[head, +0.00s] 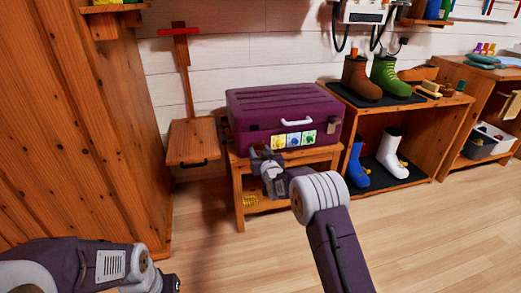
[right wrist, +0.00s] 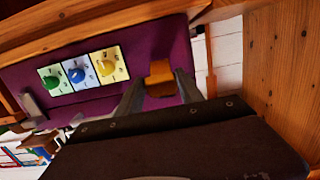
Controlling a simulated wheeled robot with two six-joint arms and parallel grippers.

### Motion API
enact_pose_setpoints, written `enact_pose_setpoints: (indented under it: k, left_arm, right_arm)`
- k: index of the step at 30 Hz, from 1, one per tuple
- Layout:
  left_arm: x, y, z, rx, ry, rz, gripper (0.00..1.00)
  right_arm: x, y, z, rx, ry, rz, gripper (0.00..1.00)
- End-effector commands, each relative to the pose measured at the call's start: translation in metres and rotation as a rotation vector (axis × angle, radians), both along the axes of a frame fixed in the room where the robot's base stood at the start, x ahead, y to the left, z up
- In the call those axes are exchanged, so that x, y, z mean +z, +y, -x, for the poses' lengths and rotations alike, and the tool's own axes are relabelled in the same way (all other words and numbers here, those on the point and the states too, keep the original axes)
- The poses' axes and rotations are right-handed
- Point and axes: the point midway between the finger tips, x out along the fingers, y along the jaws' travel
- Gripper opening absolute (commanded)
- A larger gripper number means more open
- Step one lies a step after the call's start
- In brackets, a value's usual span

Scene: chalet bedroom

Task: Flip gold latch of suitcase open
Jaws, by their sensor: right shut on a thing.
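A purple suitcase (head: 258,103) with a white handle (head: 297,122) lies closed on a low wooden stand. The gold latch (right wrist: 160,74) shows on the purple face in the right wrist view, between my fingers. My right gripper (head: 256,153) is at the lower left of the suitcase front. It also shows in the right wrist view (right wrist: 160,84), shut on the latch. The latch is hidden by the gripper in the head view. My left arm enters at the lower left; its fingers are not visible.
The wooden stand (head: 237,180) has a lower shelf with a yellow coil (head: 250,201). A small wooden seat (head: 193,140) stands left, beside a wooden wall (head: 70,110). A boot shelf (head: 440,140) is at right. Floor in front is clear.

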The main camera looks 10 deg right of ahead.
Motion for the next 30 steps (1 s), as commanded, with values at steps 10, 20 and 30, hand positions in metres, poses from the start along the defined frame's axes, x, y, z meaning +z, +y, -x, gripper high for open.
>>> enact_pose_setpoints:
  k: [10, 20, 30]
  left_arm:
    - [-0.0013, 0.0000, 0.0001, 0.000, 0.000, 0.000, 0.36]
    - [-0.0012, 0.0000, 0.0001, 0.000, 0.000, 0.000, 0.36]
    - [-0.0002, 0.0000, 0.0001, 0.000, 0.000, 0.000, 0.36]
  right_arm:
    - [-0.0142, 0.0005, 0.0015, 0.001, 0.024, 0.003, 0.00]
    - [-0.0141, 0.0005, 0.0013, 0.001, 0.023, 0.003, 0.57]
    - [-0.0077, 0.0001, 0.0009, 0.000, 0.011, 0.001, 0.65]
